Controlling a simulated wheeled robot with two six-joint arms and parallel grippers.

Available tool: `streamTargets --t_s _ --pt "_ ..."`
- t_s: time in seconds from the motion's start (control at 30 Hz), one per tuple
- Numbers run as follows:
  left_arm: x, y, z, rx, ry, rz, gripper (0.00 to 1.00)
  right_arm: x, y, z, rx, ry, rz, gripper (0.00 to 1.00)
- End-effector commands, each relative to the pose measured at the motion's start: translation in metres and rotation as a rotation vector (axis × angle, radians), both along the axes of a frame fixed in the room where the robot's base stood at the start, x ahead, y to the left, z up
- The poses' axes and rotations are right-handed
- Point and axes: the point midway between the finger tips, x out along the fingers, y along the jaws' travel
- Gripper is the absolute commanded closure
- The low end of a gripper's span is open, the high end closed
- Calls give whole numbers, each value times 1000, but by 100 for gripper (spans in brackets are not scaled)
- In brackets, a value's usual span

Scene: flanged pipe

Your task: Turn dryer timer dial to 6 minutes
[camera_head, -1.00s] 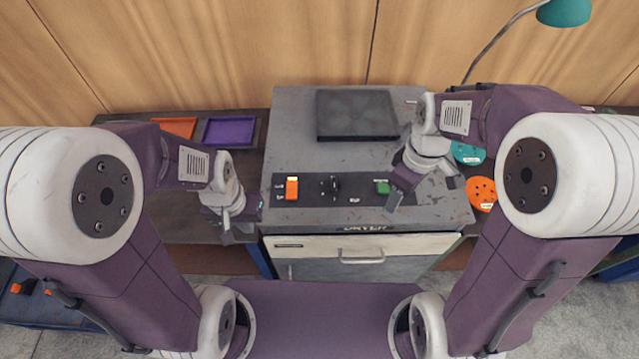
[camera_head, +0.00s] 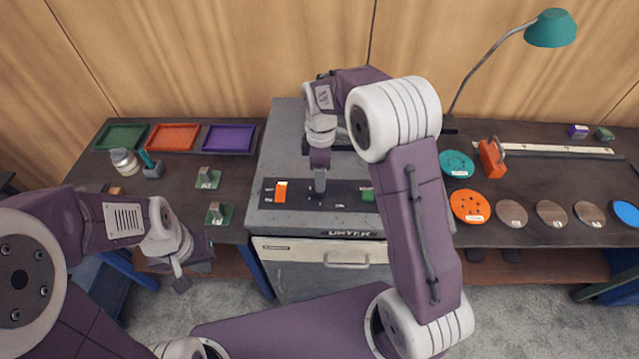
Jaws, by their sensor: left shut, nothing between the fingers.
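The dryer (camera_head: 262,220) is a grey box with a dark control panel (camera_head: 345,195) on its top. The timer dial sits mid-panel, between an orange switch (camera_head: 281,192) and a green button (camera_head: 368,194); my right gripper hides it, so its pointer cannot be read. My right gripper (camera_head: 320,188) points straight down at the dial spot; whether it touches or grips the dial cannot be told. My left gripper (camera_head: 181,282) is shut and empty, low in front of the left bench, well away from the panel.
Green (camera_head: 121,136), orange (camera_head: 172,136) and purple (camera_head: 229,137) trays, a jar (camera_head: 125,162) and small green-based parts lie on the left bench. Discs, an orange block (camera_head: 492,158) and a teal lamp (camera_head: 551,28) are at right. My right arm crosses over the dryer's right side.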

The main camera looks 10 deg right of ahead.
Motion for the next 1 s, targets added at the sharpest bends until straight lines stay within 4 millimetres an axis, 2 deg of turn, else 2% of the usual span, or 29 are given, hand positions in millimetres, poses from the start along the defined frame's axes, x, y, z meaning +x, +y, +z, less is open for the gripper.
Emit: streamTargets --t_s 0.1,0.23,0.37,0.57,0.6,0.7,0.8,1.0 --pt "0 0 5 0 0 0 100 -1 0 -23 -1 5 -1 44" --pt "0 0 8 0 0 0 100 -1 0 -42 0 2 -1 44" --pt "0 0 8 0 0 0 100 0 0 -50 0 0 -1 44" --pt "0 0 8 0 0 0 100 0 0 -51 -1 -2 -1 44" --pt "0 0 8 0 0 0 100 0 0 -51 -1 -2 -1 49" --pt "0 0 8 0 0 0 100 0 0 -51 -1 -2 -1 77" --pt "0 0 8 0 0 0 100 0 0 -51 0 -1 -1 100" --pt "0 0 8 0 0 0 100 0 0 -51 0 0 -11 100"
